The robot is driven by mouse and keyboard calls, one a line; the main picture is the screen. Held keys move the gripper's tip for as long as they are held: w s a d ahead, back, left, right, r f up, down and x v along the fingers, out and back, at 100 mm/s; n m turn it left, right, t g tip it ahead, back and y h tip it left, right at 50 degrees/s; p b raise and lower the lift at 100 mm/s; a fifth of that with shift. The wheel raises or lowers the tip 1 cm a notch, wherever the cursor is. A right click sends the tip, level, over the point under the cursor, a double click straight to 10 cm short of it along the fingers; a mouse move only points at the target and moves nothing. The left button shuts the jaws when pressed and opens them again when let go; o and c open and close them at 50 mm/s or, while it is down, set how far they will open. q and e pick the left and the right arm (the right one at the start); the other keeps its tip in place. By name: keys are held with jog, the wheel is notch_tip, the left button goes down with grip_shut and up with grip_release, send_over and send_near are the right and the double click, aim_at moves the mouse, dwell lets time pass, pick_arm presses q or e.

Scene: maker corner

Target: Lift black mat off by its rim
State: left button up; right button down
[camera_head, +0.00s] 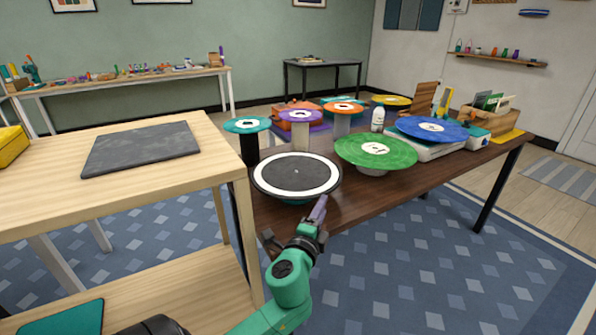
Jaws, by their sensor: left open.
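The black mat (279,181) is a round black disc with a white ring near its edge. It lies flat on a small greenish support (296,201), mostly hidden under it, at the near left of the dark brown table (345,208). Its rim stands out past the support. My left gripper (296,218) is open and empty, just in front of the mat's near rim. One purple-tipped finger points up close to the near right rim; I cannot tell whether it touches. My right gripper is not in view.
A green disc (375,151) stands close right of the mat, a blue disc (432,128) beyond it. Teal (247,124) and purple (300,116) discs stand behind on posts. A light wooden table (200,178) with a dark slab (140,147) is left.

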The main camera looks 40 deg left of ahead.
aim_at(331, 189)
pick_arm(q)
jog(key=w, duration=0.2)
jog(key=w+a+r, duration=0.1)
jog(key=w, duration=0.1)
jog(key=x, duration=0.7)
jog(key=shift+s+a+f, duration=0.1)
jog(key=shift+a+f, duration=0.1)
jog(key=shift+a, duration=0.05)
jog(key=shift+w+a+f, duration=0.1)
jog(key=shift+w, duration=0.2)
jog(key=shift+s, duration=0.1)
grip_shut()
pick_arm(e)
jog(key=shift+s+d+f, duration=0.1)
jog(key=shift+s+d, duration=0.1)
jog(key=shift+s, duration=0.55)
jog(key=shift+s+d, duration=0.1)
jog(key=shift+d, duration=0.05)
